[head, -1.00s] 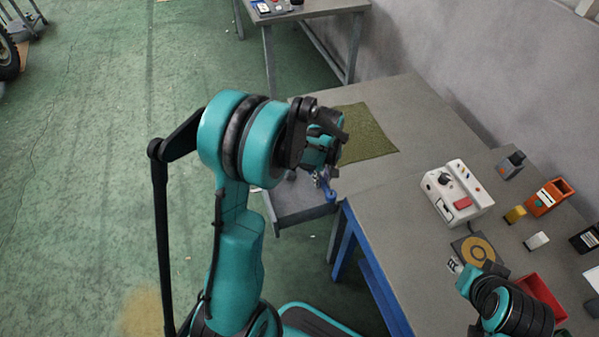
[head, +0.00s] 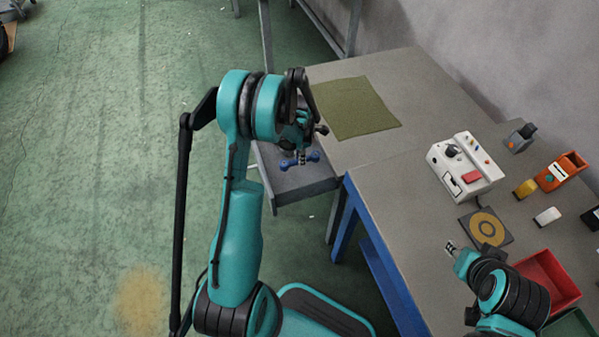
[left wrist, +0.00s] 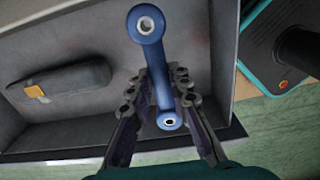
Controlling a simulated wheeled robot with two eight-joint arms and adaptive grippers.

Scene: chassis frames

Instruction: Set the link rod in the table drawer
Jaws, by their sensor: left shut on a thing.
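The blue link rod (left wrist: 157,70) has a ring at each end and is held between the fingers of my left gripper (left wrist: 165,95). In the head view the rod (head: 299,161) shows below my left gripper (head: 302,155), over the open table drawer (head: 290,195). In the left wrist view the grey drawer (left wrist: 110,138) lies under the rod; I cannot tell whether the rod touches its floor. My right gripper (head: 451,248) is above the table at the right; its fingers are too small to judge.
A dark grey case (left wrist: 60,85) with an orange-yellow tag lies in the left part of the drawer. On the table are a green mat (head: 355,108), a white control box (head: 465,165), a red bin (head: 548,280) and an orange device (head: 560,172).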

